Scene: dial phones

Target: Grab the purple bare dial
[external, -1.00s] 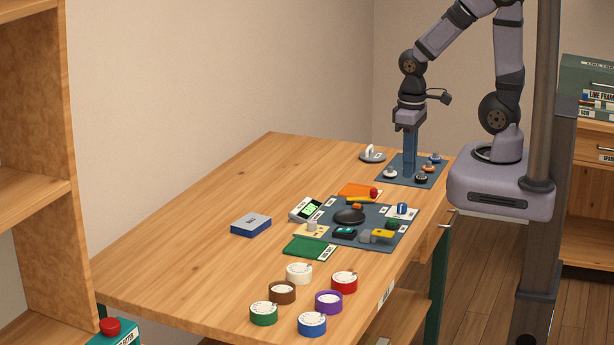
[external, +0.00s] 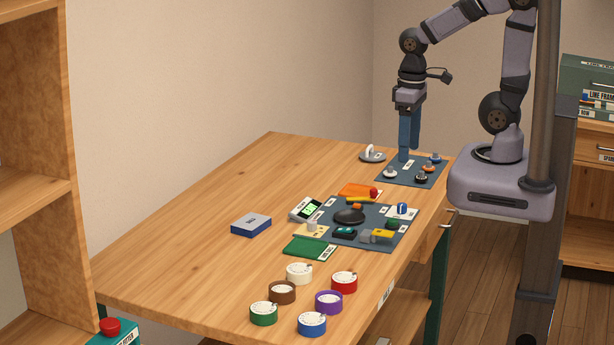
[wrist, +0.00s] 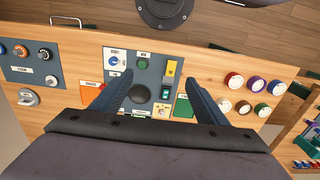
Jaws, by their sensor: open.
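The purple dial (external: 329,302) is a short round piece with a white top face, standing on the table near its front edge. It also shows in the wrist view (wrist: 243,107) at the right, among the other coloured dials. My gripper (external: 408,156) hangs pointing down over the far mat, well behind and to the right of the purple dial. In the wrist view its two blue fingers (wrist: 152,97) stand apart with nothing between them.
Red (external: 344,282), blue (external: 312,324), brown (external: 282,292), cream (external: 299,273) and green (external: 264,313) dials surround the purple one. A dark mat (external: 345,206) with parts lies mid-table, and a blue box (external: 251,225) sits left.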

